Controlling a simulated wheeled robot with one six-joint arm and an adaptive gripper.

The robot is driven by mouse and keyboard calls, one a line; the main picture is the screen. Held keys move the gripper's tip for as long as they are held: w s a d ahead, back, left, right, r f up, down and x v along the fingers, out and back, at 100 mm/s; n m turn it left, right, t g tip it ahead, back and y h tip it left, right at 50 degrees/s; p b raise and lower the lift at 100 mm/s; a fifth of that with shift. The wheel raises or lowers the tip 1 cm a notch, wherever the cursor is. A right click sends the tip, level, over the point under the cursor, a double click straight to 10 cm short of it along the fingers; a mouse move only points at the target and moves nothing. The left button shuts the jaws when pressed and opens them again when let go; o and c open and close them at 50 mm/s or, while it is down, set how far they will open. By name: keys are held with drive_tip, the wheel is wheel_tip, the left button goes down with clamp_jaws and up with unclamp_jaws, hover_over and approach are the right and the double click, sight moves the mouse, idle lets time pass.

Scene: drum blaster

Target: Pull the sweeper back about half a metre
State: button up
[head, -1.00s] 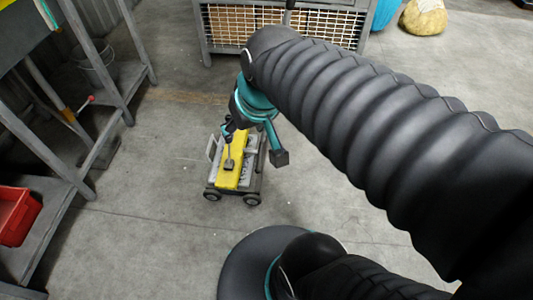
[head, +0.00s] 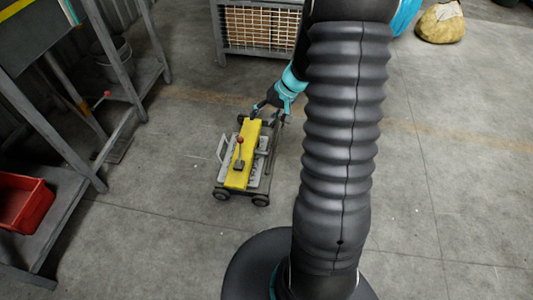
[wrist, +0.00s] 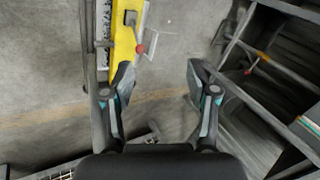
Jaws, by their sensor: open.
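The sweeper (head: 238,170) is a low wheeled cart with a yellow top, grey sides and a red-knobbed lever. It stands upright on the concrete floor in the middle left of the head view. In the wrist view its yellow top (wrist: 125,45) runs along the upper left, with the red knob near my left-hand finger. My gripper (wrist: 160,78) is open, with bare floor between its fingers. In the head view my gripper (head: 266,107) is at the sweeper's far end. Whether a finger touches the sweeper cannot be told.
A metal rack (head: 140,75) with a bucket (head: 112,60) and a red bin (head: 24,205) lines the left. A mesh crate (head: 262,30) stands behind the sweeper. A tan sack (head: 440,24) is at the back right. Floor in front and at right is clear.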

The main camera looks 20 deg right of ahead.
drive_tip(key=w+d+f+m, duration=0.2)
drive_tip(key=d+f, duration=0.3)
drive_tip(key=f, duration=0.6)
drive_tip(key=m+t+y, duration=0.1)
drive_tip(key=m, duration=0.1)
approach(271, 159)
drive_tip(key=b+x, duration=0.4)
drive_tip(key=x, duration=0.5)
drive_tip(key=shift+d+f+b, duration=0.15)
drive_tip(key=shift+f+b, duration=0.15)
drive_tip(key=shift+b, duration=0.05)
drive_tip(key=shift+w+a+f+b, duration=0.45)
drive_tip(key=shift+a+f+b, duration=0.1)
drive_tip(key=shift+b, duration=0.35)
clamp_jaws()
